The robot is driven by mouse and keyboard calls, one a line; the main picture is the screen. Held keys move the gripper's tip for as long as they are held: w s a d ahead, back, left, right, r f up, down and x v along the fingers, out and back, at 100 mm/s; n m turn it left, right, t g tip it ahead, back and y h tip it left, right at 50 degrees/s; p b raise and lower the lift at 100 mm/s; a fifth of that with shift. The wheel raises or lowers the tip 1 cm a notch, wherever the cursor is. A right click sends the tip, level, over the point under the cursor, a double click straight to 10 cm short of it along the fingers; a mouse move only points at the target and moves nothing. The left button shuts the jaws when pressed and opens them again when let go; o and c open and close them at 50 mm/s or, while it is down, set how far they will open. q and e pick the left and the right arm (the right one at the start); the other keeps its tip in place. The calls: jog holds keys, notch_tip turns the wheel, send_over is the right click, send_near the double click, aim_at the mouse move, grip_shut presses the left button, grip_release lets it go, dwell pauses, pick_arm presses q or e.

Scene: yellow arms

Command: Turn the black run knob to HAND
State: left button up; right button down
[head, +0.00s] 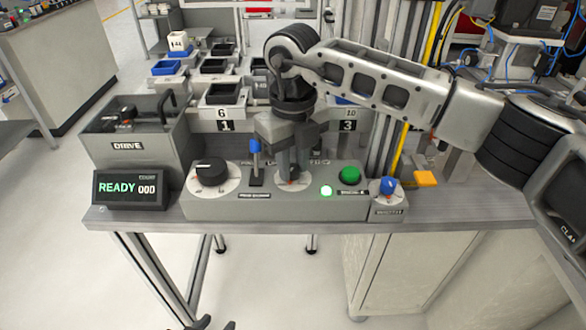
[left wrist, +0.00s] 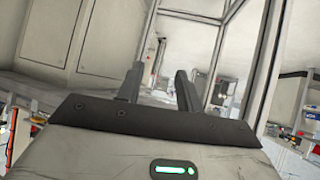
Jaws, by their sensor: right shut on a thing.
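A grey control box stands on the table (head: 240,208). Its large black knob (head: 211,171) sits on a white dial at the left, with nothing touching it; its lettering is too small to read. My right gripper (head: 293,178) points down over a second white dial (head: 281,186) at the middle of the box. It is shut on the knob there, which the fingers mostly hide, so I cannot tell its colour or setting. My left gripper (left wrist: 158,88) shows only in the left wrist view, its two fingers apart with nothing between them.
A blue-topped lever (head: 255,152) stands just left of my right gripper. A lit green lamp (head: 326,191), a green button (head: 349,175) and a blue knob (head: 388,185) are to the right. A READY display (head: 130,189) and a DRIVE bin (head: 150,145) stand left.

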jog(key=n+b, duration=0.1)
jog(key=n, duration=0.2)
jog(key=shift+n+b, duration=0.3)
jog(key=shift+b, duration=0.1)
jog(key=shift+n+b, duration=0.35)
jog(key=shift+n, duration=0.65)
jog(key=n, duration=0.2)
jog(key=shift+n+b, duration=0.3)
jog(key=shift+b, duration=0.05)
jog(key=n, duration=0.3)
jog(key=shift+r+n+b, duration=0.15)
jog(key=shift+n+b, duration=0.15)
pick_arm(q)
jog(key=shift+w+d+f+n+t+h, duration=0.2)
jog(key=shift+d+f+n+t+h, duration=0.15)
jog(key=shift+f, duration=0.25)
pick_arm(e)
jog(key=shift+n, duration=0.5)
pick_arm(q)
jog(key=shift+d, duration=0.1)
jog(key=shift+w+r, duration=0.1)
jog(key=shift+w, duration=0.05)
pick_arm(e)
jog(key=c, duration=1.2)
grip_release()
